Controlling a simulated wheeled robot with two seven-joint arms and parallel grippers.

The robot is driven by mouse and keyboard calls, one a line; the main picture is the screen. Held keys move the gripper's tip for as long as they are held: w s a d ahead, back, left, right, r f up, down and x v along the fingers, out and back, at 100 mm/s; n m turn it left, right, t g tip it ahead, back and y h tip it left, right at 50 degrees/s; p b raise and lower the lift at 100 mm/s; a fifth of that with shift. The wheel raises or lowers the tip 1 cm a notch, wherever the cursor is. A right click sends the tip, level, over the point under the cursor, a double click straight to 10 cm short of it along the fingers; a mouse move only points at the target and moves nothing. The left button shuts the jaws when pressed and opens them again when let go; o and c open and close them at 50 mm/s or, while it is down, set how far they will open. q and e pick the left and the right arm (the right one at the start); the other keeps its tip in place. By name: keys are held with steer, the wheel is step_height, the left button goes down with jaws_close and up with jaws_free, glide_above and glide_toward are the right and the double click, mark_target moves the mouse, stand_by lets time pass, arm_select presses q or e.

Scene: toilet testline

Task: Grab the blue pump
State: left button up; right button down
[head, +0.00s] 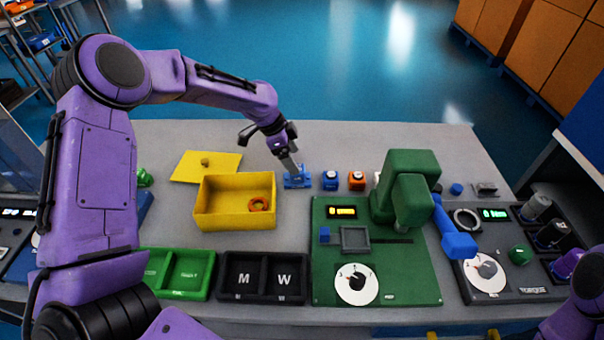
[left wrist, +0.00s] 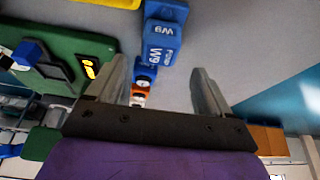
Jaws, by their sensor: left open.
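The blue pump (head: 296,180) stands on the grey table right of the yellow box. In the left wrist view the blue pump (left wrist: 163,38), with white lettering, lies just beyond the fingertips, near the line between them. My left gripper (head: 291,163) reaches down over the pump in the head view and partly hides it. In the left wrist view my left gripper (left wrist: 160,75) is open, with nothing held between its fingers. I cannot tell whether a finger touches the pump. My right gripper is not in view.
A small blue item (head: 330,181) and an orange one (head: 357,181) stand right of the pump. The yellow box (head: 222,219) holds an orange ring. A green test station (head: 406,285) and black trays (head: 263,295) fill the front. The table behind is clear.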

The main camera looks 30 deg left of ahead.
arm_select(q)
steer(key=x, duration=0.1)
steer(key=p+x, duration=0.1)
steer(key=x, duration=0.2)
steer(key=shift+w+a+f, duration=0.1)
steer(key=shift+a+f, duration=0.1)
steer(key=shift+f, duration=0.25)
steer(key=shift+d+f, duration=0.3)
steer(key=shift+d, duration=0.05)
steer(key=shift+a, duration=0.15)
steer(key=c, duration=1.3)
steer(key=shift+c, duration=0.3)
steer(key=shift+r, duration=0.1)
